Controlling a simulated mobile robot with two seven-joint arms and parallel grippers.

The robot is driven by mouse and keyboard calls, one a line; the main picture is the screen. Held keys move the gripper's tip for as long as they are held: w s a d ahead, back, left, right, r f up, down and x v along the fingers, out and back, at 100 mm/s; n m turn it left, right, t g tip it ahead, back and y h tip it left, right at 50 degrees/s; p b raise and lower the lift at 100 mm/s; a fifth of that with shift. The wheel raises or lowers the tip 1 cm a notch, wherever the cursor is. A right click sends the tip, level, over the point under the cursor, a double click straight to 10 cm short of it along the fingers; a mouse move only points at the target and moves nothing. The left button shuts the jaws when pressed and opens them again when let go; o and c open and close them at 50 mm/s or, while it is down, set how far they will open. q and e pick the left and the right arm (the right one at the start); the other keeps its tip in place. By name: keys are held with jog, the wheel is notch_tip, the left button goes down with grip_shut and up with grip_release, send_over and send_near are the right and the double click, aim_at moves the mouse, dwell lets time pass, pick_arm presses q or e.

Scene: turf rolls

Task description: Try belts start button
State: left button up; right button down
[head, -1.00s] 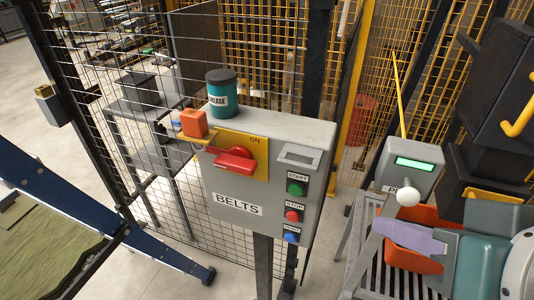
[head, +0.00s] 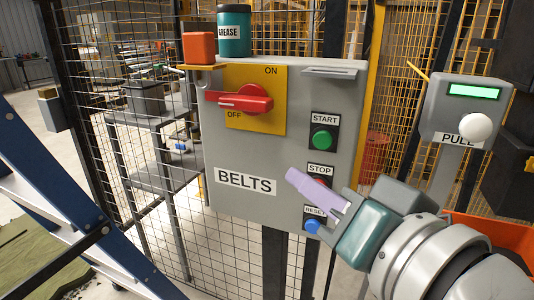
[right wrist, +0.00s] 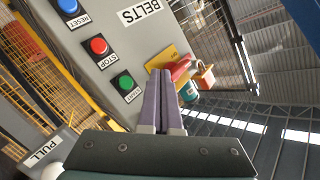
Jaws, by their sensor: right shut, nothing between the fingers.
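The grey belts box (head: 290,90) carries a green start button (head: 322,139), with a red stop button (head: 320,183) below it, partly hidden by my gripper, and a blue reset button (head: 313,226) lowest. The start button also shows in the right wrist view (right wrist: 125,82), left of the fingertips. A red switch handle (head: 245,100) lies about level on a yellow plate between the ON and OFF marks. My right gripper (head: 292,175) is shut and empty, in front of the box, below and left of the start button. I cannot tell whether it touches the box. My left gripper is out of view.
An orange padlock-like block (head: 198,48) and a teal grease can (head: 234,35) are at the box's top. A grey PULL box (head: 465,112) with a white knob stands right. Wire fencing (head: 90,60) is behind. A blue-sided frame (head: 60,200) is at lower left.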

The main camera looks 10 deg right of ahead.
aim_at(323, 140)
jog(key=shift+w, duration=0.1)
jog(key=shift+w+d+b, duration=0.4)
jog(key=shift+w+d, duration=0.45)
jog(key=shift+w, duration=0.35)
jog(key=shift+w+d+b, duration=0.45)
jog(key=shift+w+d, duration=0.35)
jog(key=shift+w, duration=0.35)
jog(key=shift+w+d+b, duration=0.4)
jog(key=shift+w+d, duration=0.45)
jog(key=shift+w, duration=0.35)
jog(key=shift+w, duration=0.1)
